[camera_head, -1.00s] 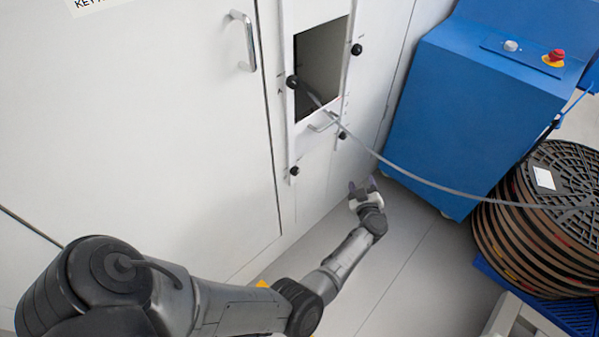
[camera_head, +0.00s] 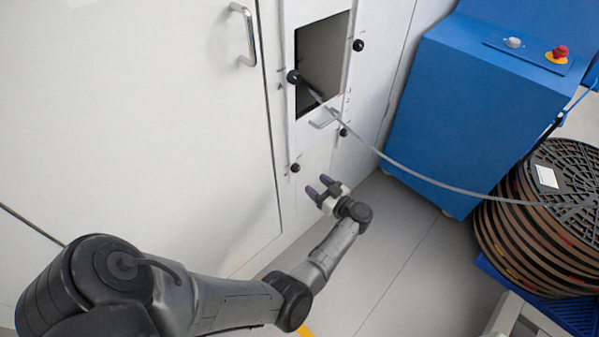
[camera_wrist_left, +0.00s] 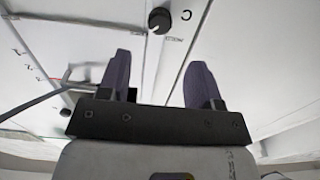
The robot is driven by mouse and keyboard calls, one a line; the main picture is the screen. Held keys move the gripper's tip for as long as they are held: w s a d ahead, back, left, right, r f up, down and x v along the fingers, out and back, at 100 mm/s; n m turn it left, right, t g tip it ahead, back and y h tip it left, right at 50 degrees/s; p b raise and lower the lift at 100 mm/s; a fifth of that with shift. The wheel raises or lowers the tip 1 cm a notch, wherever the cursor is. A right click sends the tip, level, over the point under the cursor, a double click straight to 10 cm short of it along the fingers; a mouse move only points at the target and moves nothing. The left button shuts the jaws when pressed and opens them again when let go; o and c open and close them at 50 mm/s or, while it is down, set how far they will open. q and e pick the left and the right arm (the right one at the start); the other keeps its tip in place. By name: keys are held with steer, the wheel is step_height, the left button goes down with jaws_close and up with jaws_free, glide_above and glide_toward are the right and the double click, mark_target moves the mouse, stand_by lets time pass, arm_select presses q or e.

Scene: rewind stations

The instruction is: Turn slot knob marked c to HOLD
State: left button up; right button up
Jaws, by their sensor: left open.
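The black round knob marked c (camera_head: 295,168) is on the white panel, at the lower left of the slot window. In the left wrist view the knob (camera_wrist_left: 160,20) is at the top with a letter C beside it, appearing upside down. My right gripper is not in view.
Other black knobs (camera_head: 293,77) sit around the slot window. A grey strip (camera_head: 430,181) runs from the window to stacked reels (camera_head: 562,190) at right. A blue cabinet (camera_head: 465,110) stands right; floor is clear between.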

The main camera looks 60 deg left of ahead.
mark_target(298, 169)
arm_select(q)
steer(key=b+x, duration=0.1)
steer(key=x, duration=0.6)
steer(key=shift+f+b, duration=0.1)
steer(key=shift+b, duration=0.25)
steer(key=shift+x, duration=0.8)
steer(key=c, duration=0.9)
steer(key=shift+c, duration=0.2)
